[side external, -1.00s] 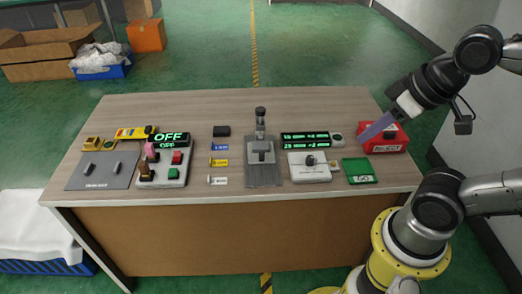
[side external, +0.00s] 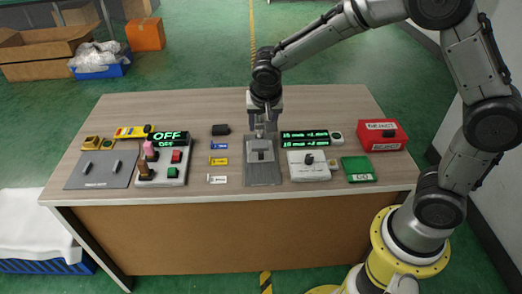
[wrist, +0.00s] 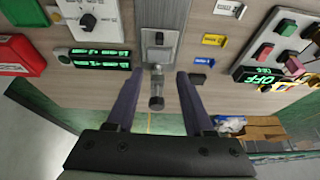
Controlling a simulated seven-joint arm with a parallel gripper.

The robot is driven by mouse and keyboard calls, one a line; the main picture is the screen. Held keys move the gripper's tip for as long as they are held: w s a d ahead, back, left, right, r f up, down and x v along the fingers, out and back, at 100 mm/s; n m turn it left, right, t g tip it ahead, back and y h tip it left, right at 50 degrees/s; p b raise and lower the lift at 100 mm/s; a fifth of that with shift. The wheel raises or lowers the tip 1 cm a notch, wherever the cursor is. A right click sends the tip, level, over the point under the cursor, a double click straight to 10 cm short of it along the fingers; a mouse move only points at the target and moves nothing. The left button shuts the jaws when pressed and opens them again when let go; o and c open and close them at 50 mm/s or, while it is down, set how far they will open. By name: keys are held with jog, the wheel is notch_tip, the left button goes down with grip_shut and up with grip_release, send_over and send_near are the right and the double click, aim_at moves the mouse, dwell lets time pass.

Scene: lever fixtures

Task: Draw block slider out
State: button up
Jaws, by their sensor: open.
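A grey fixture plate (side external: 262,174) lies in the middle of the table, with a small raised block (side external: 261,155) on it. A dark-ended cylindrical handle (wrist: 157,92) sticks out from its far end. My gripper (side external: 264,124) is open above that far end, pointing down. In the wrist view my gripper's two purple-grey fingers (wrist: 155,80) stand on either side of the handle, with gaps on both sides. In the side external view my arm's end hides most of the handle. I cannot tell which part is named the block slider.
Left are a flat grey panel with two levers (side external: 97,171), a button box (side external: 163,168) and small tags (side external: 219,161). Right are a green display (side external: 305,138), a white knob box (side external: 309,166), a green tray (side external: 358,169) and a red box (side external: 382,135).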

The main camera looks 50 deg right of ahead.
aim_at(261, 152)
jog(key=x, duration=1.4)
jog(key=shift+s+a+f, duration=0.25)
jog(key=shift+s+f, duration=0.05)
jog(key=shift+f, duration=0.15)
grip_shut()
dwell(0.8)
